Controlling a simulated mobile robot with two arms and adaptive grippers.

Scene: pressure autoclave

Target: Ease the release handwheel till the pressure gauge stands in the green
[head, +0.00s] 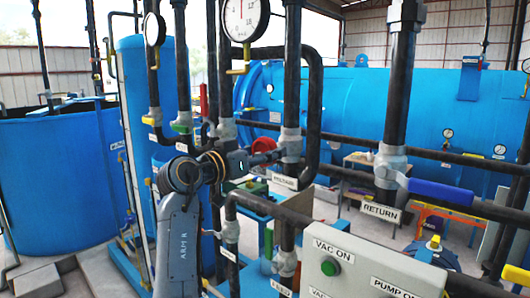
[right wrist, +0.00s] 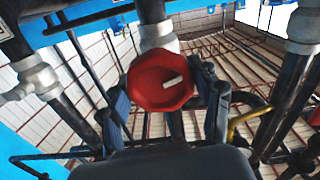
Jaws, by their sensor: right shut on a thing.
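The red handwheel (right wrist: 160,77) is in the middle of the right wrist view, with a pale bar mark on its face and a white valve body behind it. My right gripper (right wrist: 166,104) has a finger on each side of its rim and is shut on it. In the head view my right gripper (head: 266,157) reaches right to the wheel (head: 265,145), which is mostly hidden there. A large white gauge (head: 242,17) is cut off by the top edge; I cannot make out its needle or any green band. My left gripper is out of view.
A smaller gauge (head: 154,29) stands left of the large one. Dark vertical pipes (head: 291,90) and a RETURN pipe (head: 398,100) crowd the space around my arm. A grey control box (head: 372,268) is at the front right. A blue vessel (head: 400,105) lies behind.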

